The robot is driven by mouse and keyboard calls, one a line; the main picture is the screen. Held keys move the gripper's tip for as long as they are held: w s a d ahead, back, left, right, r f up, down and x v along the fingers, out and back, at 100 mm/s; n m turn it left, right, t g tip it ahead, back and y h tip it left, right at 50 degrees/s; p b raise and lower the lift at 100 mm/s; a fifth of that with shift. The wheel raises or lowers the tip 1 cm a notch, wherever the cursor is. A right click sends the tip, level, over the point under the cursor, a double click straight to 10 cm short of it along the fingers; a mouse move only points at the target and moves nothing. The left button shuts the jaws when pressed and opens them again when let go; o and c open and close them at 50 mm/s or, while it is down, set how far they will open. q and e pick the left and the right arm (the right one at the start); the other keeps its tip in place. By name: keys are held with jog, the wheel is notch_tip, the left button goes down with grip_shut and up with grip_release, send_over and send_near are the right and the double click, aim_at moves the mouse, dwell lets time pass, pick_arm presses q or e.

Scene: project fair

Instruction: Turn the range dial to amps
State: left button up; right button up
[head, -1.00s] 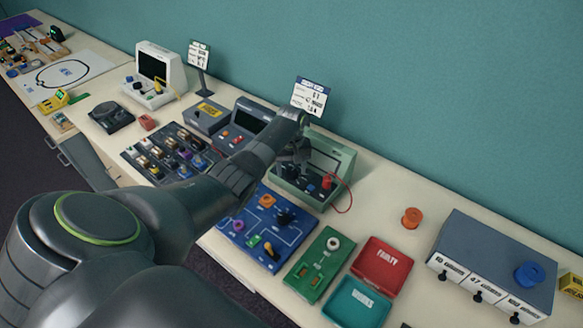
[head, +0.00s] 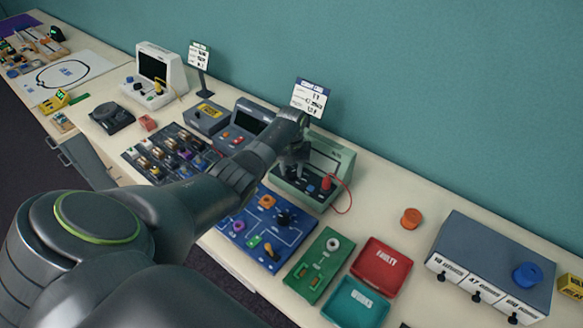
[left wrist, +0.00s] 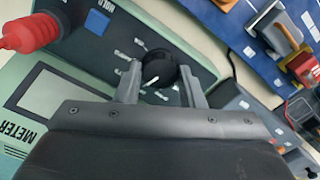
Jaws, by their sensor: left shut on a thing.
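The green meter (head: 342,165) stands on the bench near the wall, partly hidden behind my left arm. In the left wrist view its face (left wrist: 30,125) shows a grey screen, a blue HOLD button (left wrist: 97,22) and a black range dial (left wrist: 159,68) with a white pointer line. Small white marks ring the dial; they are too small to read. My left gripper (left wrist: 160,80) has its two fingers on either side of the dial and is shut on it. In the head view the left gripper (head: 292,165) is over the meter's front. My right gripper is not in view.
A red probe plug (left wrist: 30,33) with a red lead stands on the meter beside the dial. A blue circuit board (head: 255,225), a green board (head: 318,262) and red and teal trays (head: 381,266) lie in front. A grey drawer box (head: 490,262) stands at right.

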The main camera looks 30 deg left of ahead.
aim_at(291, 172)
pick_arm(q)
jog(key=m, duration=0.5)
jog(key=shift+m+p, duration=0.3)
jog(key=shift+p, duration=0.1)
jog(key=m, duration=0.5)
jog(key=shift+m, duration=0.3)
jog(key=o, duration=1)
jog(key=shift+r, duration=0.1)
notch_tip(291, 172, up, 17)
jog(key=b, duration=0.2)
jog(key=shift+r, duration=0.15)
